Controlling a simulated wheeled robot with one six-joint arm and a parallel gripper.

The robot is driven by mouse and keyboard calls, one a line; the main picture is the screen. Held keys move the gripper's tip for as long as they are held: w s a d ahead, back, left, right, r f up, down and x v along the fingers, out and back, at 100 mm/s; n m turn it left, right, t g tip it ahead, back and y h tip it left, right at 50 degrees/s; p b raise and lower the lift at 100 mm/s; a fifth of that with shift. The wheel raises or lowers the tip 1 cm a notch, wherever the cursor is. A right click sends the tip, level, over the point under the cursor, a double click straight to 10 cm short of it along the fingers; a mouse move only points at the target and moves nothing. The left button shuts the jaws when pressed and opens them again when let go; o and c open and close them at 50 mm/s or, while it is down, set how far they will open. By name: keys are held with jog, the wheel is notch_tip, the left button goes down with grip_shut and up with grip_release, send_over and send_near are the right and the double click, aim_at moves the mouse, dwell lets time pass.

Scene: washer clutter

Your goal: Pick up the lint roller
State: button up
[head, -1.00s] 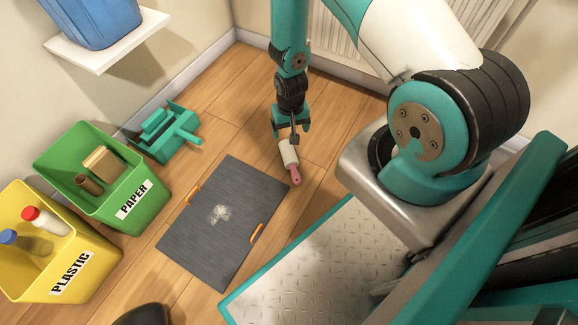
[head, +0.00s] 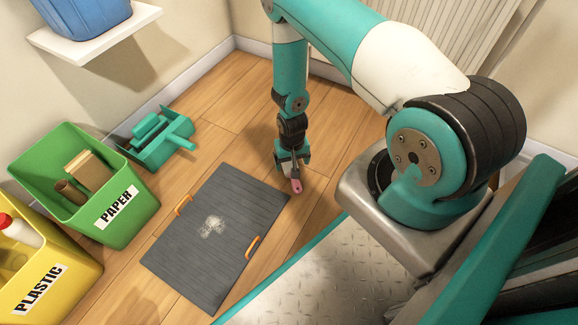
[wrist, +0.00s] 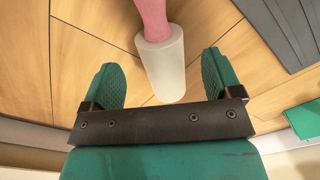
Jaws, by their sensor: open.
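The lint roller has a white roll and a pink handle (head: 296,186). In the head view it is on the wooden floor, mostly hidden by my gripper (head: 291,163), with the pink handle end showing. In the wrist view the white roll (wrist: 162,72) is between the two green fingers of my gripper (wrist: 162,82), with clear gaps on both sides. The fingers are open and not touching it. The pink handle runs out of the top of the wrist view.
A dark grey mat (head: 245,205) with orange handles and a pale dusty patch lies beside the roller. A green dustpan set (head: 155,140), a green paper bin (head: 130,225) and a yellow plastic bin (head: 75,275) stand left. A radiator (head: 440,30) is behind.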

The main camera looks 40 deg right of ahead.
aim_at(291, 165)
notch_tip(291, 165, down, 4)
jog(key=b, duration=0.3)
jog(key=shift+f, duration=0.25)
jog(key=shift+r, duration=0.1)
jog(key=shift+w, duration=0.1)
jog(key=c, duration=1.1)
jog(key=shift+r, duration=0.1)
notch_tip(291, 165, up, 20)
jog(key=p, duration=1.1)
